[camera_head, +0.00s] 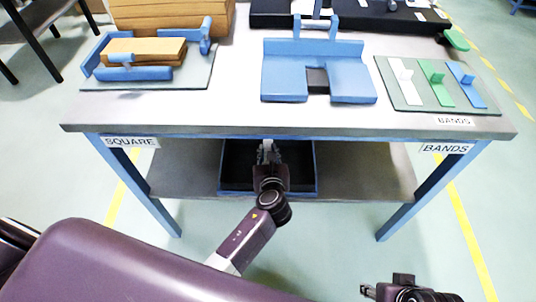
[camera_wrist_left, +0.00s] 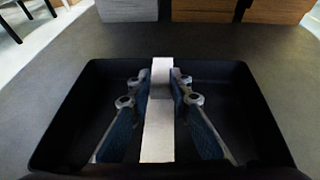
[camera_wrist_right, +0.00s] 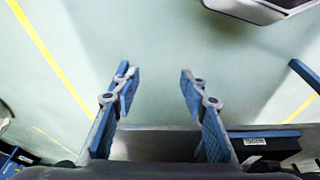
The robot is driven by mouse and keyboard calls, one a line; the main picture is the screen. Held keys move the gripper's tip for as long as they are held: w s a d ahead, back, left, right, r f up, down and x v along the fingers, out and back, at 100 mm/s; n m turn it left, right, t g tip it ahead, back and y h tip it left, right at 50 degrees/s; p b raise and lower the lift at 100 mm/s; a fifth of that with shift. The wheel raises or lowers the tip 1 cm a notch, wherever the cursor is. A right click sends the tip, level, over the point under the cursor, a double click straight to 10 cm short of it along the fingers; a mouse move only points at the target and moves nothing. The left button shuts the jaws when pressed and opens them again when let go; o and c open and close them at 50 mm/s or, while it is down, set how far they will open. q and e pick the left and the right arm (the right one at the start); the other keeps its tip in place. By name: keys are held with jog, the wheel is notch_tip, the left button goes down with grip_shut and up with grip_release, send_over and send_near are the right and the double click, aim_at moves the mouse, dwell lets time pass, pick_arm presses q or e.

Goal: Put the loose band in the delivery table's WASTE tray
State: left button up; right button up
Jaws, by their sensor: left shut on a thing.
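My left gripper (camera_head: 268,148) is shut on a white strip-shaped band (camera_wrist_left: 158,135), which sits upright between its blue-padded fingers in the left wrist view. In that view the gripper and band are over a black tray (camera_wrist_left: 75,78); whether the band touches its floor I cannot tell. In the head view this dark tray with blue edges (camera_head: 316,184) is on the lower shelf, partly hidden by my left arm. I cannot read a WASTE label on it. My right gripper (camera_wrist_right: 155,78) is open and empty, away from the table over the floor.
Above the shelf (camera_head: 375,172), the tabletop (camera_head: 235,110) bears a blue fixture (camera_head: 290,75), a mat (camera_head: 460,103) with white, green and blue bands, and a blue-cornered stack of brown sheets (camera_head: 145,50). The tabletop's front edge overhangs the tray. Floor is clear in front.

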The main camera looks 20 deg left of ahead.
pick_arm(q)
jog(key=shift+f, duration=0.35)
pick_arm(e)
jog(key=shift+v, duration=0.8)
pick_arm(q)
jog(key=shift+f, duration=0.1)
jog(key=shift+f+b, duration=0.3)
jog(key=shift+f, duration=0.25)
jog(key=o, duration=0.9)
pick_arm(e)
jog(key=shift+f, duration=0.25)
pick_arm(q)
jog(key=shift+r, duration=0.1)
